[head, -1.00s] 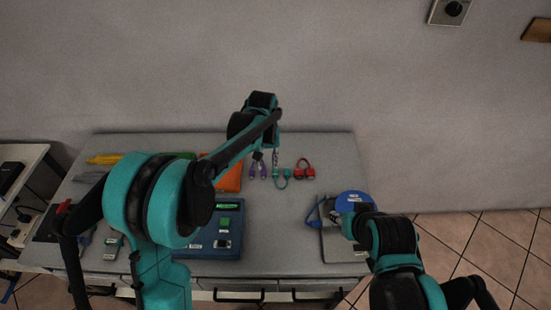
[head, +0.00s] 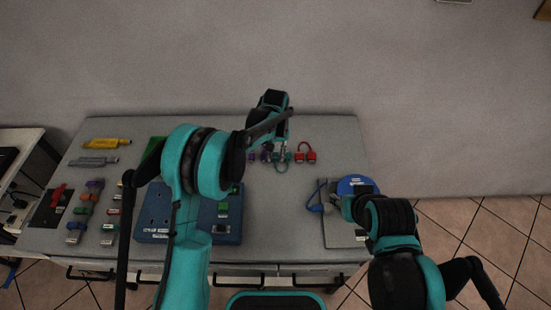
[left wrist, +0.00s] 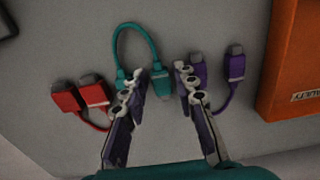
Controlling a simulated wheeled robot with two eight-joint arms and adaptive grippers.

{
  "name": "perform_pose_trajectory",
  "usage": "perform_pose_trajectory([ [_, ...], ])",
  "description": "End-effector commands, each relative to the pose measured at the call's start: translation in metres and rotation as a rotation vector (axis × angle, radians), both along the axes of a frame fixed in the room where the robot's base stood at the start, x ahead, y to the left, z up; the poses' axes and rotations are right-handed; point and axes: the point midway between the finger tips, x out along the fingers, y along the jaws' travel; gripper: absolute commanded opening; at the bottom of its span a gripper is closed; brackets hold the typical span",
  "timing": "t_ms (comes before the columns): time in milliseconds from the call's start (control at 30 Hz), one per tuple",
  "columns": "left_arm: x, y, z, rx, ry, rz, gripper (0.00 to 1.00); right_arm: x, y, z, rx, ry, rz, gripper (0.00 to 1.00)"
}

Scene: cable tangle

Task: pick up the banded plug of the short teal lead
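The short teal lead (head: 282,166) lies on the table between a purple lead and a red lead. In the left wrist view its cord (left wrist: 139,30) arches away from the gripper. One teal plug (left wrist: 163,87) shows between the fingers; the other teal plug (left wrist: 122,77) is partly hidden by the left-hand finger. I cannot make out a band on either. My left gripper (left wrist: 160,72) is open and empty, its fingertips on either side of the first plug. My right gripper (head: 338,203) is over the grey plate at right; its fingers are not clear.
The purple lead (left wrist: 236,65) lies close to the right-hand finger, and the red lead (left wrist: 93,90) lies to the left. An orange box (left wrist: 293,65) stands at far right in the wrist view. A blue disc (head: 356,184) and blue cable lie by my right arm.

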Motion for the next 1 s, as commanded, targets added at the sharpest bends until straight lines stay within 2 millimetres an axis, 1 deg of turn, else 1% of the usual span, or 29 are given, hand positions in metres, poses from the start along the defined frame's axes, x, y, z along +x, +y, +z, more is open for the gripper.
perform_pose_trajectory([
  [133, 0.0, 0.0, 0.002, 0.0, 0.0, 0.0, 0.28, 0.0, 0.0, 0.001, 0.0, 0.0, 0.0, 0.4],
  [167, 0.0, 0.0, 0.002, 0.0, 0.0, 0.0, 0.21, 0.0, 0.0, 0.001, 0.0, 0.0, 0.0, 0.4],
  [200, 0.0, 0.0, 0.002, 0.0, 0.0, 0.0, 0.1, 0.0, 0.0, 0.001, 0.0, 0.0, 0.0, 0.4],
  [233, 0.0, 0.0, 0.002, 0.0, 0.0, 0.0, 0.03, 0.0, 0.0, 0.001, 0.0, 0.0, 0.0, 0.4],
  [567, 0.0, 0.0, 0.002, 0.0, 0.0, 0.0, 0.03, 0.0, 0.0, 0.001, 0.0, 0.0, 0.0, 0.4],
  [667, 0.0, 0.0, 0.005, 0.0, 0.0, 0.0, 0.03, 0.0, 0.0, 0.003, 0.0, 0.0, 0.0, 0.4],
  [767, 0.0, 0.0, 0.012, 0.0, 0.0, 0.0, 0.03, 0.0, 0.0, 0.007, 0.0, 0.0, 0.0, 0.4],
  [867, 0.0, 0.0, 0.025, 0.0, 0.0, 0.0, 0.03, 0.0, 0.0, 0.013, 0.0, 0.0, 0.0, 0.4],
  [967, 0.0, 0.0, 0.044, 0.0, 0.0, 0.0, 0.03, 0.0, 0.0, 0.021, 0.0, 0.0, 0.0, 0.4],
  [1000, -0.002, -0.005, 0.05, 0.0, 0.0, -0.003, 0.03, 0.0, 0.0, 0.024, 0.0, 0.0, 0.0, 0.4],
])
